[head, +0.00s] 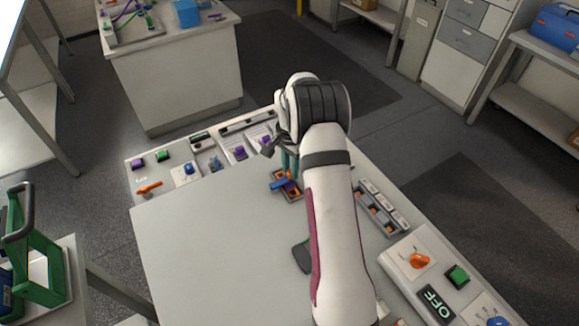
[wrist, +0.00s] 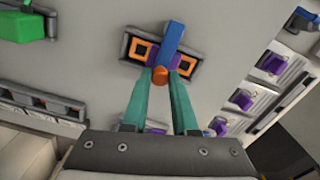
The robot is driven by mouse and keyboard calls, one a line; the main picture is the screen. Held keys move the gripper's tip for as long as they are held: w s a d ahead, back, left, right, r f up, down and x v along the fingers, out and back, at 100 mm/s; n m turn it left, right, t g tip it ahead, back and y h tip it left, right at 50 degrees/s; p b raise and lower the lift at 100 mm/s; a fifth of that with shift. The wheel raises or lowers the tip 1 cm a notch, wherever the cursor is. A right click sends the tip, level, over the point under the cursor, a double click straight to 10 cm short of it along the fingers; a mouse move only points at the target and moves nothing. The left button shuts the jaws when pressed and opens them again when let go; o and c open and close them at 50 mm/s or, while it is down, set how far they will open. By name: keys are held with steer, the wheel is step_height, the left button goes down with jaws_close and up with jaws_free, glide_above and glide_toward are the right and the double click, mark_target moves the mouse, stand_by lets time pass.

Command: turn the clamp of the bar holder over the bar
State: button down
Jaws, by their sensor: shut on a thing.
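The bar holder (wrist: 132,46) is a small dark grey tray with an orange-edged square at each end; in the head view it (head: 296,198) sits near the panel's back edge. A purple piece (wrist: 151,54), apparently the bar, lies in its middle. A long blue piece, apparently the clamp (wrist: 171,42), crosses over the purple piece and sticks out past the holder's far side. It also shows in the head view (head: 280,184). A round orange knob (wrist: 160,75) is at its near end. My gripper (wrist: 161,78) has its teal fingers closed on this knob. The fingers hide part of the holder.
A row of modules with purple and green knobs (head: 162,155) lines the panel's back edge. A grey socket strip (head: 382,208) and an orange switch (head: 419,260) are on the right. The panel's left middle (head: 210,240) is clear.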

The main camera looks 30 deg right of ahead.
steer(key=shift+s, duration=0.1)
stand_by(0.3)
steer(key=c, duration=0.7)
jaws_free()
step_height(320, 180, up, 16)
steer(key=shift+f, duration=0.1)
